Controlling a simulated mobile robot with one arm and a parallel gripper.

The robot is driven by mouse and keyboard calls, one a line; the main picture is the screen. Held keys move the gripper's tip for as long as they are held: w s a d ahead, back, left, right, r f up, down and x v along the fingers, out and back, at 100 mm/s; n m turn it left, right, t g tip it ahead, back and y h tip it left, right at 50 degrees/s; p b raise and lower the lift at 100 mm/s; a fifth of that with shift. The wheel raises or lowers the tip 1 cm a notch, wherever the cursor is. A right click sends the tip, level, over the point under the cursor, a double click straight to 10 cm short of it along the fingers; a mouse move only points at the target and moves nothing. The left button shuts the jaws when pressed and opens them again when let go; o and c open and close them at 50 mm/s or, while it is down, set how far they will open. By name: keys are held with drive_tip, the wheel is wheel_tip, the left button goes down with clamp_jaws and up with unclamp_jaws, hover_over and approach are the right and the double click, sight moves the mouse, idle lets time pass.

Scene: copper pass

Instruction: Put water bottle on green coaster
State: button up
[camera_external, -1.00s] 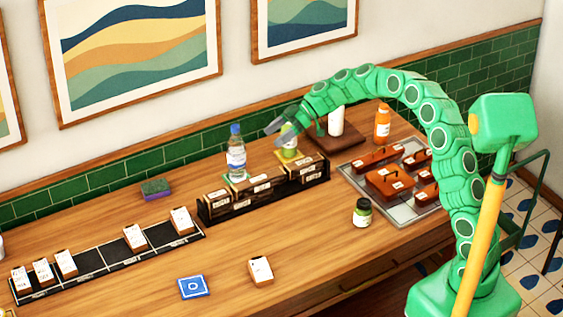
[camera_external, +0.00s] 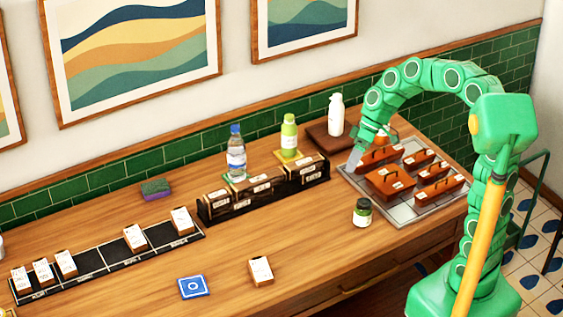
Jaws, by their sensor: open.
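The clear water bottle (camera_external: 236,158), with a blue cap and a white-blue label, stands upright on the green coaster (camera_external: 229,180). Only the coaster's edges show around its base. My gripper (camera_external: 354,160) is open and empty, well to the right of the bottle, by the left back edge of the metal tray. Part of the fingers is small and hard to make out.
A light green bottle (camera_external: 289,133) stands on a yellow coaster (camera_external: 288,156). A white bottle (camera_external: 336,115) stands on a brown board. The metal tray (camera_external: 362,185) holds several brown boxes. A black rack (camera_external: 210,215) lies before the water bottle. A dark jar (camera_external: 362,212) stands nearer the front.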

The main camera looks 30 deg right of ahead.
drive_tip(key=s+d+f+m+h, duration=0.2)
drive_tip(key=s+d+m+h, duration=0.1)
drive_tip(key=s+d, duration=0.7)
drive_tip(key=s+d+f+m+h, duration=0.3)
drive_tip(key=s+d, duration=0.6)
drive_tip(key=s, duration=0.6)
drive_tip(key=m, duration=0.2)
drive_tip(key=shift+s+d+m+g+h, duration=0.2)
drive_tip(key=shift+d+m+g+h, duration=0.1)
drive_tip(key=shift+d+m, duration=0.1)
